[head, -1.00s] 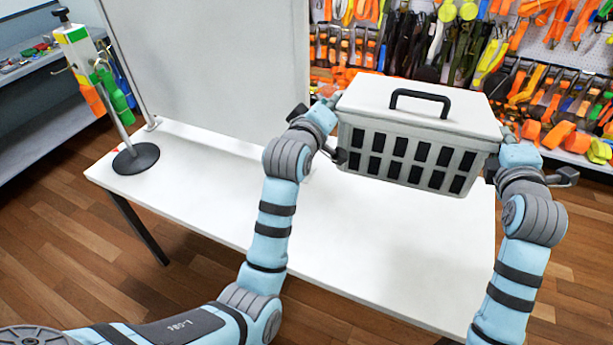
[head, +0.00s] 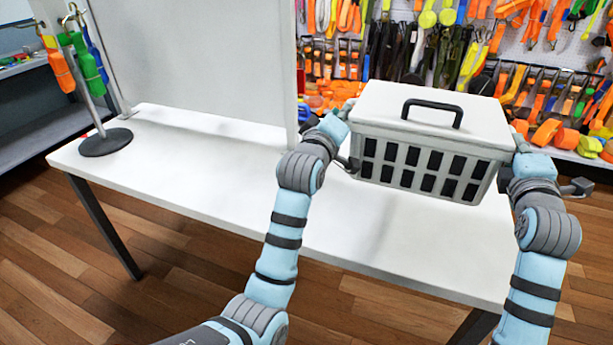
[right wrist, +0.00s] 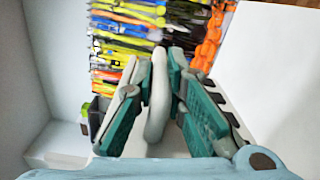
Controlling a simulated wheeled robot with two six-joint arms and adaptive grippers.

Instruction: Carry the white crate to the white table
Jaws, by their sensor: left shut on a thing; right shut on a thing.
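The white crate (head: 432,138) has slotted sides, dark inside, and a black handle on its closed lid. In the head view it appears level over the right part of the white table (head: 200,185); I cannot tell if it touches the top. My left gripper (head: 348,158) is shut on the crate's left end, its fingertips partly hidden. My right gripper (head: 506,176) is shut on the right end, mostly hidden by the arm. In the right wrist view its teal-padded fingers (right wrist: 160,85) close around a white rim of the crate.
A round-based stand (head: 105,141) with coloured straps is at the table's left end. A pale upright panel (head: 195,60) rises along the back. Behind the crate is a wall of hanging orange, yellow and black straps (head: 420,50). The table's middle is clear.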

